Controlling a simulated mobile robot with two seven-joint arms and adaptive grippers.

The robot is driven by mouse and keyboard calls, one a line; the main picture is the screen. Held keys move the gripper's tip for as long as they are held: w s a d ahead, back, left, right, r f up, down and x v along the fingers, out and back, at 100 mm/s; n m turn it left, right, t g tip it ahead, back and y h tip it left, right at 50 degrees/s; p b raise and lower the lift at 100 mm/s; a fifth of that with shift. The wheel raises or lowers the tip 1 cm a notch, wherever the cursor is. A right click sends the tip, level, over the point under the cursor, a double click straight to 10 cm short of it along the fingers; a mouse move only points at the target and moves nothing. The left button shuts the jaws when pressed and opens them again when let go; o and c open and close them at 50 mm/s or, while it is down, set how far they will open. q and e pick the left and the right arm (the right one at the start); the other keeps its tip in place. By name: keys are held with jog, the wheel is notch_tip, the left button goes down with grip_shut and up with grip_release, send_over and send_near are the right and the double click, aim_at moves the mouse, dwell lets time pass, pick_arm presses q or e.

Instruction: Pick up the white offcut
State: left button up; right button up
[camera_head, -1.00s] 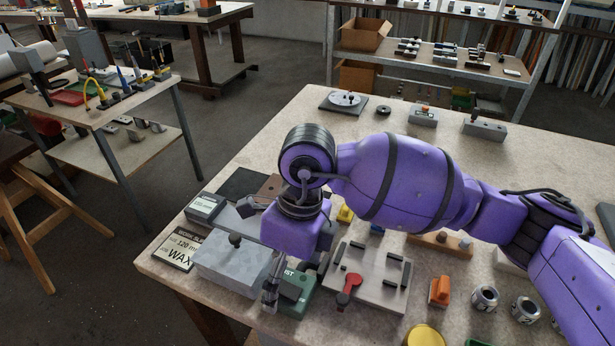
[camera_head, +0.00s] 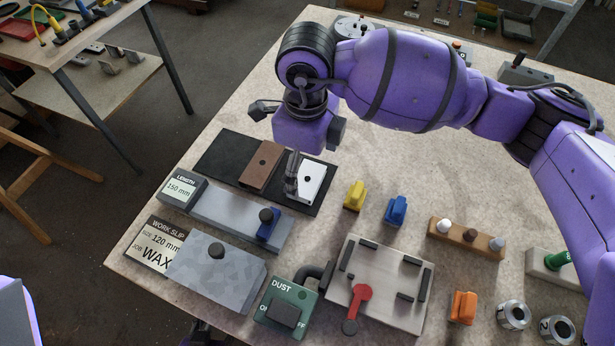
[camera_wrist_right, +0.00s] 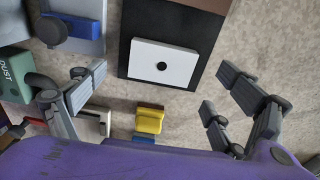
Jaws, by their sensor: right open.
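The white offcut (camera_head: 312,183) is a flat white block with a dark round spot in its middle. It lies on a black mat (camera_head: 217,158), beside a brown block (camera_head: 261,166). My right gripper (camera_head: 292,178) points down over the offcut's left side in the head view and partly covers it. In the right wrist view the offcut (camera_wrist_right: 150,60) sits between the spread fingers (camera_wrist_right: 155,86), ahead of them and apart from both. The right gripper is open and empty.
Nearer me are a length stop with a blue slider (camera_head: 268,226), a grey patterned block (camera_head: 215,275), a green dust switch box (camera_head: 285,308) and a pale fixture plate (camera_head: 390,285). Yellow (camera_head: 354,195) and blue (camera_head: 396,210) pieces stand right of the mat.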

aim_at(308, 175)
notch_tip(308, 175, down, 4)
jog(key=shift+w+d+r, duration=0.1)
jog(key=c, duration=1.2)
jog(key=shift+c, duration=0.2)
